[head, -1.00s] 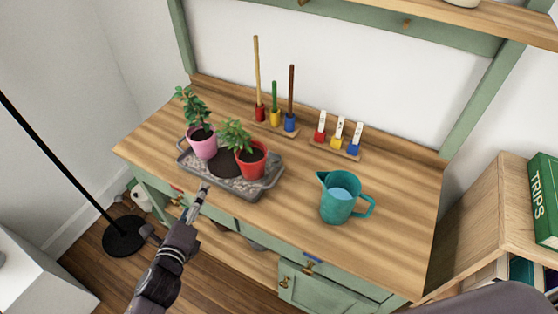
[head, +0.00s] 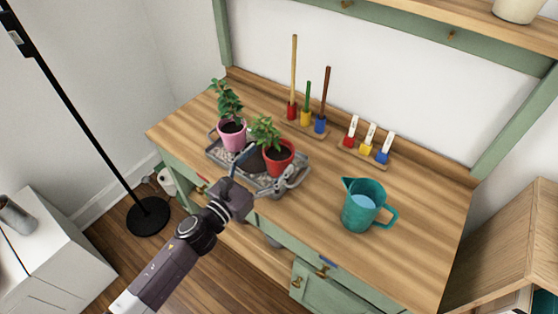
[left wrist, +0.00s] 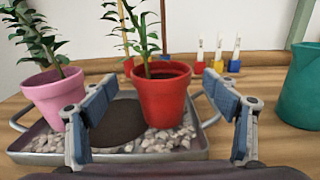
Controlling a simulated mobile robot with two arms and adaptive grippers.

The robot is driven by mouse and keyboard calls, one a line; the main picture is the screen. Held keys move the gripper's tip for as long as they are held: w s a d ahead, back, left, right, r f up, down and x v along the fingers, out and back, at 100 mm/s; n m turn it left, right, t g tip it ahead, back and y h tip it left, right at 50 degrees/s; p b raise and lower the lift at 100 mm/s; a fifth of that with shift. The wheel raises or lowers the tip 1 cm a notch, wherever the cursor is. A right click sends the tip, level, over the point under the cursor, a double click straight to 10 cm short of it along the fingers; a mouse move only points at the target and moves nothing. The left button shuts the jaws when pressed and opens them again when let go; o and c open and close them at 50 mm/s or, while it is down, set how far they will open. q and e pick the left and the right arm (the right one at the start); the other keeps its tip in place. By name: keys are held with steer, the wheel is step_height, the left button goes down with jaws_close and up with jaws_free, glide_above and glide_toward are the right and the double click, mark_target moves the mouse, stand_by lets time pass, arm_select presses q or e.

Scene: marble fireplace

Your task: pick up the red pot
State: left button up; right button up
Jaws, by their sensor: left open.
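The red pot (head: 279,159) holds a green leafy plant and stands upright at the right side of a grey tray (head: 217,159) of pebbles. In the left wrist view the red pot (left wrist: 163,98) sits between and beyond the two fingers, with a clear gap to each. My left gripper (head: 262,172) is open and empty, at the front of the tray; it also shows in the left wrist view (left wrist: 160,112). It hides part of the tray in the head view. My right gripper is not in view.
A pink pot (head: 232,136) with a plant stands at the tray's left, beside a dark round patch (left wrist: 118,122). A teal pitcher (head: 361,207) stands to the right. Coloured holders (head: 305,119) line the back. The front right tabletop is clear.

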mark_target(288, 142)
arm_select(q)
steer(key=shift+f+p+x, duration=0.15)
steer(key=shift+x, duration=0.95)
steer(key=shift+f+p+x, duration=0.15)
steer(key=shift+x, duration=0.9)
steer(key=shift+s, duration=0.1)
steer(key=c, duration=1.4)
steer(key=shift+r, duration=0.1)
steer(key=shift+c, duration=1)
